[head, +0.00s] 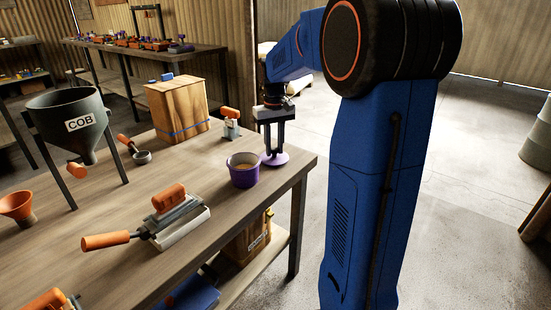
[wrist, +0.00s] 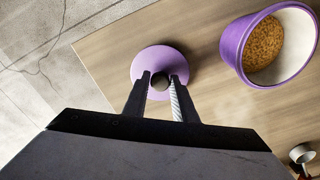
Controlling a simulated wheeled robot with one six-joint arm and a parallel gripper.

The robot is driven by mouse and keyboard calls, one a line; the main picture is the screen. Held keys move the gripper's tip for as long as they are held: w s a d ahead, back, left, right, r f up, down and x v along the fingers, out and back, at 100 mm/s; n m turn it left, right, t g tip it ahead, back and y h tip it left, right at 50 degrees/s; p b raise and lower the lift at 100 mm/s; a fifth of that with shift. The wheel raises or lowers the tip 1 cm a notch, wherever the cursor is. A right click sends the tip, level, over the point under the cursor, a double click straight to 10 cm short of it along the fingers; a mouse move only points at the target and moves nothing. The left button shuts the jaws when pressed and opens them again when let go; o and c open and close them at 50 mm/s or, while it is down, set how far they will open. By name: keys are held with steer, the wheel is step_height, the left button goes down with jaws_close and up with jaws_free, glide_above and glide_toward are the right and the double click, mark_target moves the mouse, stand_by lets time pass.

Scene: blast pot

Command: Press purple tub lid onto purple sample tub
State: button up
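The purple tub lid (wrist: 141,62) is a round disc with a dark knob (wrist: 160,81) at its centre. It appears to lie flat on the table close to its right edge and also shows in the head view (head: 268,160). My gripper (wrist: 161,77) points down over the lid, its two fingers closed against the sides of the knob; it shows in the head view too (head: 275,150). The purple sample tub (head: 244,178) stands upright and uncovered just left of the lid. In the wrist view the tub (wrist: 236,48) shows a white inside with brown grainy material.
The wooden table (head: 150,268) holds a wooden box (head: 178,105), a small orange-handled tool (head: 231,122), an orange-handled tool on a pale block (head: 178,221), and a grey funnel marked COB (head: 70,120). The table's right edge is close to the lid.

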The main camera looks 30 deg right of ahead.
mark_target(274, 148)
steer(key=c, duration=0.4)
steer(key=shift+r, duration=2.55)
